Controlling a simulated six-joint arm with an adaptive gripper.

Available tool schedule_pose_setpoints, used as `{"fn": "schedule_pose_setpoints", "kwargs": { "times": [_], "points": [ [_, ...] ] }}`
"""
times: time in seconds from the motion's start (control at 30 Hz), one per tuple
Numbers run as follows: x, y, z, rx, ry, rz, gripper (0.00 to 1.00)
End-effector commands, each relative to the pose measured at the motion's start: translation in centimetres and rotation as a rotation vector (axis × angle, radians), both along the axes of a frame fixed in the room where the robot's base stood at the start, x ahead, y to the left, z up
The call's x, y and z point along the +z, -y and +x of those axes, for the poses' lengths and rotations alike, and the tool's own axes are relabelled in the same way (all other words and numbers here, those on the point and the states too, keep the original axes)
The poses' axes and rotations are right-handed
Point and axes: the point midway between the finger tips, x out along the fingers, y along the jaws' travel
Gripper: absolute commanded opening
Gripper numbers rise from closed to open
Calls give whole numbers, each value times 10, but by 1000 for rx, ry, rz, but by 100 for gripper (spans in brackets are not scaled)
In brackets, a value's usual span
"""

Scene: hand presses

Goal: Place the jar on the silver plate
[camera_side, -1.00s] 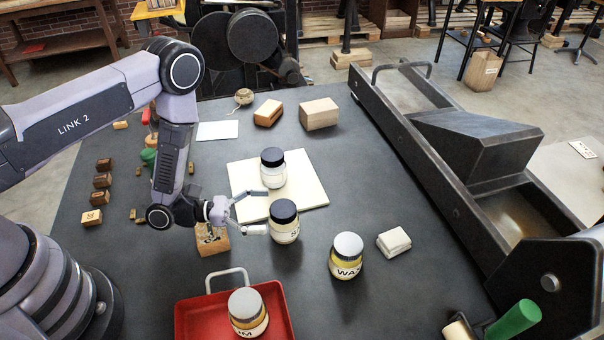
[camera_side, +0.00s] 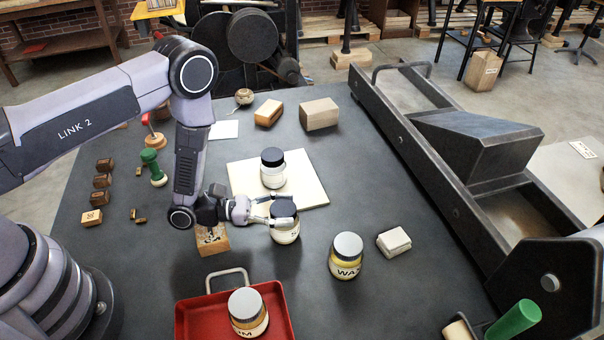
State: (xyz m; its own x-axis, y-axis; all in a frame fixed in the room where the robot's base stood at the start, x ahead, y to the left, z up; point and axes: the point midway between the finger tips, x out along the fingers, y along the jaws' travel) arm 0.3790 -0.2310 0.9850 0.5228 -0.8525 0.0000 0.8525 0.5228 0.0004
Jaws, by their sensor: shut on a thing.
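A white jar with a dark lid (camera_side: 286,234) stands upright on the dark table, just in front of a pale, cream-looking square plate (camera_side: 305,187). My gripper (camera_side: 282,212) is shut on this jar near its lid, with the fingers coming from the left and partly hiding it. A second dark-lidded white jar (camera_side: 273,172) stands on the pale plate. A jar with a grey lid and a wax label (camera_side: 346,258) stands to the right on the table. Another grey-lidded jar (camera_side: 248,312) stands in the red tray (camera_side: 190,317). No plate looks plainly silver.
A wooden block with dark print (camera_side: 212,240) sits below my wrist. A white block (camera_side: 393,242) lies right of the wax jar. Wooden blocks (camera_side: 319,113) lie at the back. A large metal press bed (camera_side: 440,180) bounds the right side. Small type blocks and a green-handled stamp (camera_side: 151,167) are left.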

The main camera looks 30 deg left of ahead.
Motion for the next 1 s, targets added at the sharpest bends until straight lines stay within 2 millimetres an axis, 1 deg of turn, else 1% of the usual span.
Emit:
{"fn": "schedule_pose_setpoints", "kwargs": {
  "times": [0.03, 0.1, 0.33, 0.47, 0.57, 0.8, 1.0],
  "points": [
    [0, 0, 0, 0, 0, 0, 21],
    [0, 0, 0, 0, 1, -1, 14],
    [1, 0, 0, 0, 1, 0, 14],
    [9, 0, 0, 0, 2, -1, 14],
    [24, 0, 0, 0, 3, -1, 14],
    [74, 0, 1, 0, 5, -2, 14],
    [104, 0, 1, 0, 5, -2, 14]
  ]
}}
